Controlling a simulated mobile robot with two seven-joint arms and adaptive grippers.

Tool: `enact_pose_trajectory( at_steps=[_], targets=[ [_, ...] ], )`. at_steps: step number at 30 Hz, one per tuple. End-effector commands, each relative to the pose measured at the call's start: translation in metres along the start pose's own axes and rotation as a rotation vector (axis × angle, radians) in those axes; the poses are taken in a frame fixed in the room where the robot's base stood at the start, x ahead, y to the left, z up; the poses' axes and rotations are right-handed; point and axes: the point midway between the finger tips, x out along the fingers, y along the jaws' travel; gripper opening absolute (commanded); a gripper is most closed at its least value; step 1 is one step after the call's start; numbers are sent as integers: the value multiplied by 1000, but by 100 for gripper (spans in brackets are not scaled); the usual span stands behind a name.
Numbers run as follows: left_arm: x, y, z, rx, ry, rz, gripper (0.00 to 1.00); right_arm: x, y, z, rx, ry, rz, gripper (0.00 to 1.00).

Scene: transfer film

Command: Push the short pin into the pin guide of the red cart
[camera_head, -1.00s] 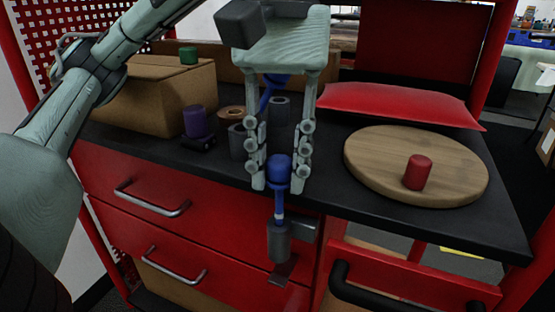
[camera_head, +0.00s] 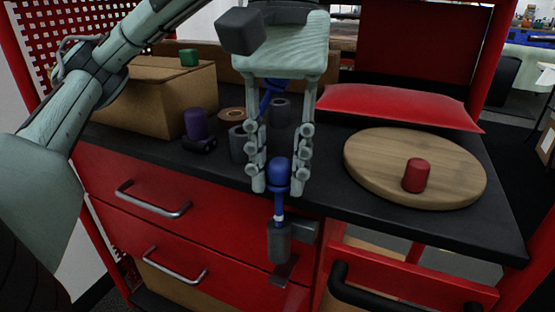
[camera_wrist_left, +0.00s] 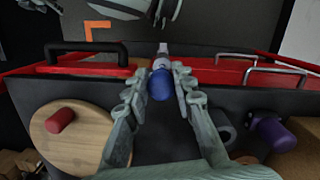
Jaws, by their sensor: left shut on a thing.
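The short pin has a rounded blue head (camera_head: 278,173) and a narrow stem below it. Its lower end meets a grey cylindrical pin guide (camera_head: 279,243) on the front of the red cart (camera_head: 95,175). How deep the pin sits is hidden. My left gripper (camera_head: 278,188) comes down from above, with its fingers on both sides of the blue head, shut on it. The wrist view shows the blue head (camera_wrist_left: 161,84) between the fingers, near their tips (camera_wrist_left: 159,72). My right gripper is not in view.
The black cart top holds a round wooden board (camera_head: 365,160) with a red cylinder (camera_head: 416,175), a red cushion (camera_head: 400,105), a cardboard box (camera_head: 150,100), a purple cylinder (camera_head: 195,123) and grey rolls (camera_head: 238,143). A black handle (camera_head: 345,290) stands right of the guide.

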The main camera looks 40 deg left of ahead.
Motion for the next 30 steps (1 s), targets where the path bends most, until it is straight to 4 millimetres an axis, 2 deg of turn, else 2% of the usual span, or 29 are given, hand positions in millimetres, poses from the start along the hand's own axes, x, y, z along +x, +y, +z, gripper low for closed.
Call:
enact_pose_trajectory(
  at_steps=[30],
  targets=[
    [22,2,-2,6,-8,-5,0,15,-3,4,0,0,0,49]
  ],
)
